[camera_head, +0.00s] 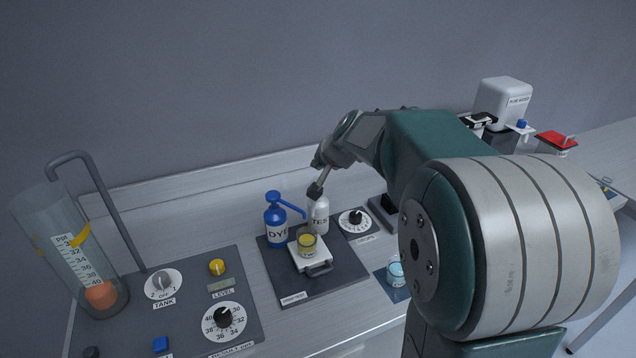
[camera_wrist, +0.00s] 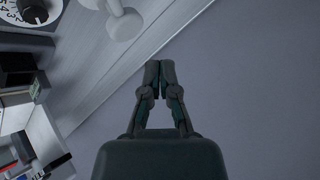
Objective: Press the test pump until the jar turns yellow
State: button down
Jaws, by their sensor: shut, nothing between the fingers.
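The test pump (camera_head: 320,218) is a white bottle lettered TES..., standing upright at the back of a dark mat. Its top is hidden behind my gripper (camera_head: 315,190) in the head view. A white pump-like shape (camera_wrist: 122,24) shows in the wrist view, up and left of my fingertips (camera_wrist: 160,66). My gripper is shut and empty, close above the test pump; I cannot tell whether they touch. The jar (camera_head: 307,245) is small and clear with yellow contents, and it sits on a white stand (camera_head: 311,262) in front of the pump.
A blue DYE pump bottle (camera_head: 277,226) stands just left of the test pump. A black knob dial (camera_head: 355,219) is at its right. A cup of light-blue liquid (camera_head: 396,273) is further right. A tall tube (camera_head: 70,255) and control panel (camera_head: 190,290) are at left. A wall rises behind.

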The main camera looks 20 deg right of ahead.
jog(key=shift+r, duration=1.45)
jog(key=shift+s+a, duration=0.15)
jog(key=s+a+f+n+g, duration=0.1)
jog(key=s+a+n, duration=0.1)
jog(key=s, duration=0.8)
jog(key=s+a+f+n+g, duration=0.1)
jog(key=s+a+n, duration=0.2)
jog(key=s, duration=0.7)
jog(key=s+a+f+n+g, duration=0.1)
jog(key=s+a+f+n, duration=0.1)
jog(key=s+a, duration=0.4)
jog(key=s+n, duration=0.1)
jog(key=s, duration=0.3)
jog(key=shift+g+h, duration=0.3)
jog(key=shift+h, duration=0.1)
dwell(0.3)
